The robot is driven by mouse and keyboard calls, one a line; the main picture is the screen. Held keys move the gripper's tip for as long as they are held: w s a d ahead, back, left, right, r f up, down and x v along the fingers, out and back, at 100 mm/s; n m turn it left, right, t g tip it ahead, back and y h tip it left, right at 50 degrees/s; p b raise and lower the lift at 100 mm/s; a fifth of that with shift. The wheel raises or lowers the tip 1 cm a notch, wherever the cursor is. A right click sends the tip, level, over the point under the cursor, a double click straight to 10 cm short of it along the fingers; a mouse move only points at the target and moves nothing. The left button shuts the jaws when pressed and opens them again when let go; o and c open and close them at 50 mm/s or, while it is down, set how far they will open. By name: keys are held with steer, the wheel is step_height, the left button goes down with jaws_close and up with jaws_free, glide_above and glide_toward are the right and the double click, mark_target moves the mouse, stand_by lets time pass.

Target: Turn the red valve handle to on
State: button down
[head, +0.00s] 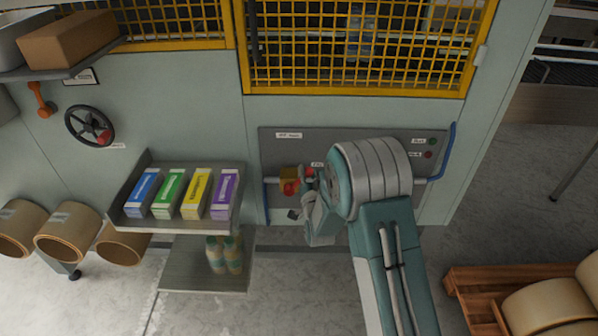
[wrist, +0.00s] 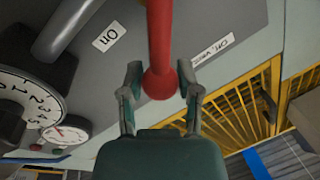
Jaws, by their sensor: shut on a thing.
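The red valve handle (wrist: 160,50) shows in the wrist view as a red bar with a rounded end, running down from the top middle. My gripper (wrist: 160,82) has one finger on each side of the handle near its rounded end and is shut on it. A white "On" label (wrist: 110,38) is on the grey panel to the left of the handle. In the head view my gripper (head: 311,186) is at the grey panel (head: 300,150), and my arm hides much of the handle and the panel there.
A blue rail (head: 447,152) stands at the panel's right. A shelf with several colored boxes (head: 125,216) juts out at left. A pallet (head: 470,290) lies at lower right.

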steer(key=d+f+m+t+h, duration=0.1)
steer(key=d+f+m+h, duration=0.2)
steer(key=f+m, duration=0.4)
steer(key=m, duration=0.5)
steer(key=shift+d+f+m, duration=0.2)
steer(key=shift+d+m, duration=0.15)
steer(key=shift+m, duration=0.05)
steer(key=shift+s+f, duration=0.1)
steer(key=shift+f, duration=0.1)
steer(key=shift+c, duration=1.5)
jaws_free()
steer(key=shift+r, duration=0.1)
steer(key=s+f, duration=0.2)
steer(key=s, duration=0.9)
steer(key=shift+s+a+f, duration=0.25)
steer(key=shift+s, duration=0.05)
